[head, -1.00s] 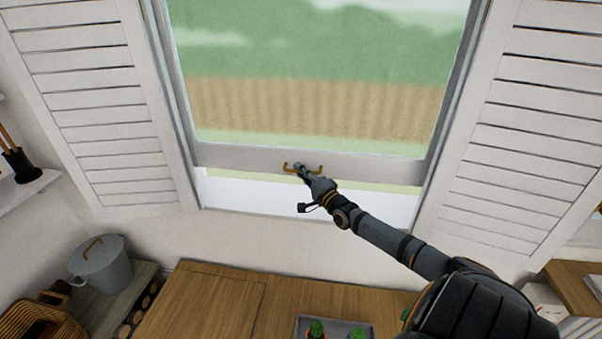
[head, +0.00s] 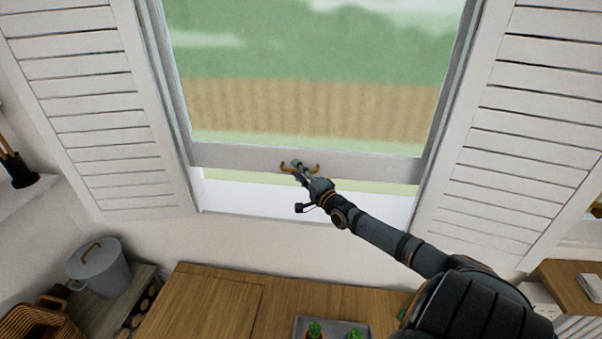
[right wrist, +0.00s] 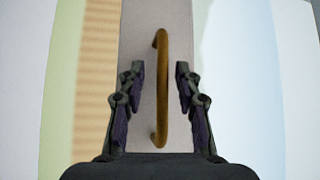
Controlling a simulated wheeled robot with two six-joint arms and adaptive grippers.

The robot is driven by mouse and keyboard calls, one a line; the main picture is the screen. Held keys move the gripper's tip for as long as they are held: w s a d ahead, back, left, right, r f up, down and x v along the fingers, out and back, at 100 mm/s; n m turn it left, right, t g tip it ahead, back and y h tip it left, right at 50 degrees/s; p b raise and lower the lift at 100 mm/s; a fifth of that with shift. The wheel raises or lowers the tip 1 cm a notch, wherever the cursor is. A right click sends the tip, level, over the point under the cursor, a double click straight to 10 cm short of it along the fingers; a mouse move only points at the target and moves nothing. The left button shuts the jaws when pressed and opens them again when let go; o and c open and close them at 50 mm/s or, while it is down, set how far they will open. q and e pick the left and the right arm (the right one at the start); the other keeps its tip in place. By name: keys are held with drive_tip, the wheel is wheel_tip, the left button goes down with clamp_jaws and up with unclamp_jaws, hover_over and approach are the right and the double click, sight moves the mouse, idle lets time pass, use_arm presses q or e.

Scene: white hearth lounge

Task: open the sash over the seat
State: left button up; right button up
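The window sash (head: 240,157) is raised a little, with a gap above the white sill (head: 250,200) showing pale green outside. A brass bar handle (head: 316,168) is on its bottom rail. My right gripper (head: 297,168) is at this handle. In the right wrist view the handle (right wrist: 162,90) stands between the two fingers of my right gripper (right wrist: 161,85), with space visible on both sides. The fingers are open. My left gripper is not in view. The wooden seat top (head: 210,305) lies below the window.
Louvred shutters stand at the left (head: 95,110) and right (head: 530,120) of the window. A grey tray (head: 300,326) with small green plants sits on the seat top. A lidded grey pot (head: 100,270) and a wicker basket (head: 38,322) are at the lower left.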

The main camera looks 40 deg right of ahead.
drive_tip(key=s+f, duration=0.1)
drive_tip(key=s, duration=0.6)
drive_tip(key=shift+a, duration=0.35)
drive_tip(key=shift+s, duration=0.1)
